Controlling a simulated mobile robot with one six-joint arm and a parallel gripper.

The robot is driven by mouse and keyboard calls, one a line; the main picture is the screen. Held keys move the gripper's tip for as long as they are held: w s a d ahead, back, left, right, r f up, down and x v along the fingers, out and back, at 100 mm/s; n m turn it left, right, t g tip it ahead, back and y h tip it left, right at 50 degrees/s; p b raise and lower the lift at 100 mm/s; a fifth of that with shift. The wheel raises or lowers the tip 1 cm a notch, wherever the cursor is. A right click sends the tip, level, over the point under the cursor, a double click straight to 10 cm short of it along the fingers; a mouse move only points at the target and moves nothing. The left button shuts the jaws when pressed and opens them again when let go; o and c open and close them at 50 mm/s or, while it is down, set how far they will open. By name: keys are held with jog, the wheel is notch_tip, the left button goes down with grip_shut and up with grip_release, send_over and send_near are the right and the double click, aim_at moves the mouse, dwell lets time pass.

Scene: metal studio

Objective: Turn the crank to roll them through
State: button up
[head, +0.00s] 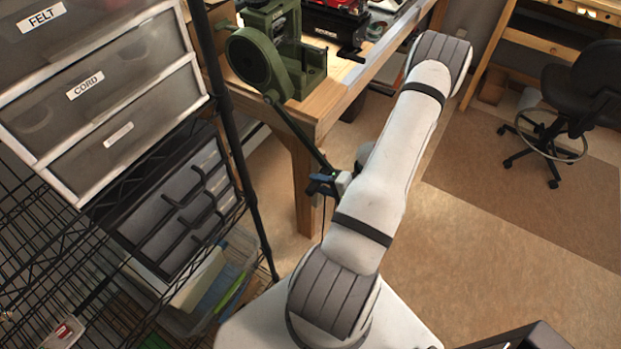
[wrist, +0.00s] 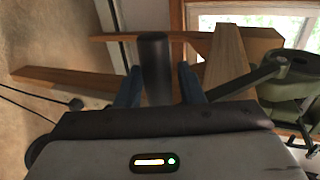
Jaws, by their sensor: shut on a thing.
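The green rolling mill (head: 252,62) stands at the corner of the wooden workbench (head: 330,110) in the head view. Its dark crank arm (head: 296,132) slants down and right from the hub, past the bench edge. My gripper (head: 322,184) is at the crank's lower, outer end. In the wrist view, the blue fingers of my gripper (wrist: 159,72) are shut on the dark round crank handle (wrist: 153,48), one on each side. The crank arm (wrist: 245,84) runs right to the green mill (wrist: 291,72). What lies between the rollers cannot be seen.
A shelf rack with labelled clear drawers (head: 85,85) stands close on the left, its dark post (head: 236,130) near the crank. A bench leg (head: 303,190) is just left of my gripper. A black stool (head: 575,110) is far right. Open floor (head: 490,250) lies at right.

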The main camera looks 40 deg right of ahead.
jog(key=shift+o, duration=1.2)
jog(key=r, duration=0.2)
jog(key=s+d+r+p, duration=0.1)
jog(key=shift+r, duration=0.1)
jog(key=s+r+p, duration=0.1)
jog(key=r+p, duration=0.1)
jog(key=s+d+r+p, duration=0.1)
jog(key=r+p, duration=0.3)
jog(key=shift+s+d+r, duration=0.15)
jog(key=shift+s+r, duration=0.25)
jog(key=c, duration=0.4)
jog(key=shift+o, duration=0.2)
jog(key=shift+f, duration=0.25)
jog(key=o, duration=1)
jog(key=shift+f, duration=0.1)
jog(key=p+v, duration=0.3)
jog(key=v, duration=0.4)
jog(key=shift+f+p, duration=0.1)
jog(key=shift+p, duration=0.2)
jog(key=shift+s, duration=0.1)
